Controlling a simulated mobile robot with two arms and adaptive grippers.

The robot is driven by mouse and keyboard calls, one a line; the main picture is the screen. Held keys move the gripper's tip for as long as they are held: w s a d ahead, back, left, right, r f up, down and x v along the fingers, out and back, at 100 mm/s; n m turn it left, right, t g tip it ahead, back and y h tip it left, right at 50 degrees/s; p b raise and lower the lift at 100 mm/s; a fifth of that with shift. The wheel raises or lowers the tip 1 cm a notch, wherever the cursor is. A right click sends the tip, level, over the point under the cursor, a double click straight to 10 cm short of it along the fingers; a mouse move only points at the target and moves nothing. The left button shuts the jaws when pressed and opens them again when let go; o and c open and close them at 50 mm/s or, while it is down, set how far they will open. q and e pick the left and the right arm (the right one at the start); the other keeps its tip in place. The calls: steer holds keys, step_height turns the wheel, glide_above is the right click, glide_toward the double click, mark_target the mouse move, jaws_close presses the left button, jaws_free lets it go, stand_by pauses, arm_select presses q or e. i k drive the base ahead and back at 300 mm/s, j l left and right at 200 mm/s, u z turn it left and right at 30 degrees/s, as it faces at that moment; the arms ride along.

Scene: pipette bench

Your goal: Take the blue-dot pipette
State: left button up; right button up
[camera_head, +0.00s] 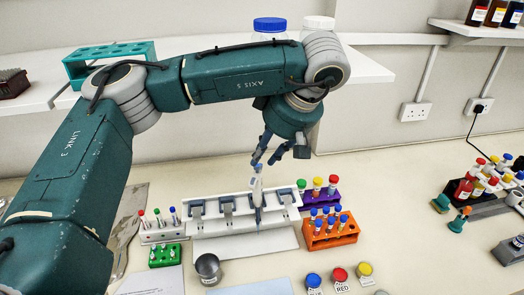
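A white pipette rack (212,228) with several grey holders stands in the middle of the bench. A slim pale pipette (258,188) stands roughly upright at its third holder from the left; a blue dot cannot be made out on it. My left gripper (265,162) points down just above the pipette's top. Its two fingertips are apart, and I see nothing clamped between them. Whether they reach around the pipette's top or stop short of it is hard to tell. My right gripper is not in view.
An orange tube rack (345,236) and a purple one (327,197) stand close right of the pipette rack. A green rack (165,257) and a grey jar (208,268) are at left. Blue (314,281), red (340,275) and yellow (365,269) lidded pots line the front.

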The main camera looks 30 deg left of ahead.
mark_target(256, 206)
steer(key=k+l, duration=0.1)
steer(key=l, duration=0.35)
steer(key=k+l, duration=0.1)
steer(key=l, duration=0.75)
steer(key=k+l, duration=0.15)
steer(key=l, duration=0.25)
steer(key=k+l, duration=0.1)
steer(key=l, duration=0.35)
